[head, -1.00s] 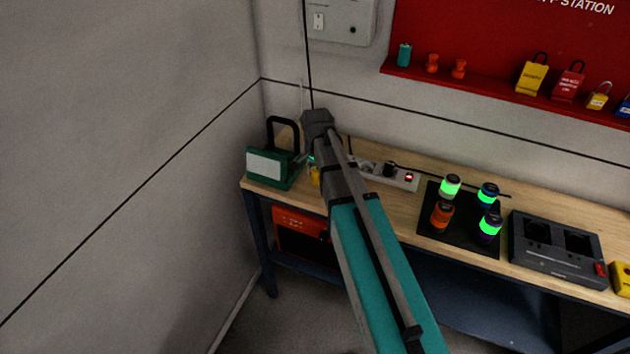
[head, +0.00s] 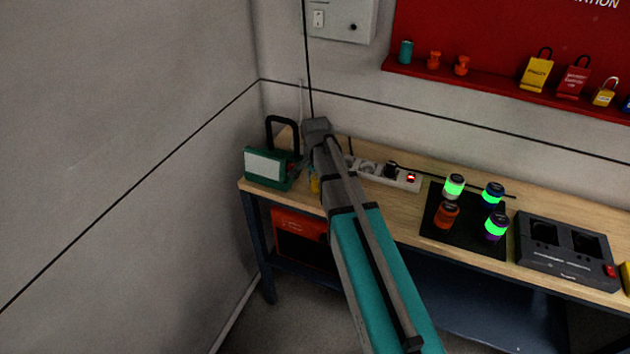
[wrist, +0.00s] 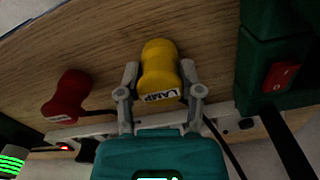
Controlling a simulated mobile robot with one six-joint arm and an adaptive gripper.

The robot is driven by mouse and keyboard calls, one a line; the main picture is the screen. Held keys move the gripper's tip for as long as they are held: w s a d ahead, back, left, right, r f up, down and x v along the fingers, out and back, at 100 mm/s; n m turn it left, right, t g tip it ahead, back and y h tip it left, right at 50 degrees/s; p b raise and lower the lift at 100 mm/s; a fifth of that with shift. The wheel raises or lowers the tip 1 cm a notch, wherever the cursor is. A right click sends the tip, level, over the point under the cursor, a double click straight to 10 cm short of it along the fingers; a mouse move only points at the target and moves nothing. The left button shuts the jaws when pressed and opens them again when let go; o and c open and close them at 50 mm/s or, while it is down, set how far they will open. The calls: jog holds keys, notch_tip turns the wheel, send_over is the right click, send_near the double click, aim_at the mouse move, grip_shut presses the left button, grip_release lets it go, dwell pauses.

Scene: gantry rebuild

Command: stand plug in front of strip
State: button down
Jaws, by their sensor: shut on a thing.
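A yellow plug (wrist: 158,62) with a white LAMP label sits between the two fingers of my gripper (wrist: 160,72) in the wrist view. The fingers are shut on its sides. A bit of yellow (head: 314,184) shows beside my arm in the head view. The white power strip (wrist: 222,112) runs across the wrist view below the plug, partly hidden by my gripper. In the head view the strip (head: 402,180) lies along the back of the bench, right of my arm. I cannot tell whether the plug touches the wood.
A red plug (wrist: 68,95) stands left of the yellow one in the wrist view. A green lamp unit (head: 266,168) with a black handle is at the bench's left end. A black mat (head: 470,238) with several glowing jars and a dark charger (head: 566,262) are to the right.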

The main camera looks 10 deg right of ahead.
jog(key=shift+c, duration=1.3)
grip_release()
jog(key=shift+r, duration=0.2)
notch_tip(320, 180, up, 12)
jog(key=p, duration=1.2)
jog(key=s+n, duration=1)
jog(key=s, duration=0.6)
jog(key=shift+s, duration=0.25)
jog(key=shift+a, duration=0.1)
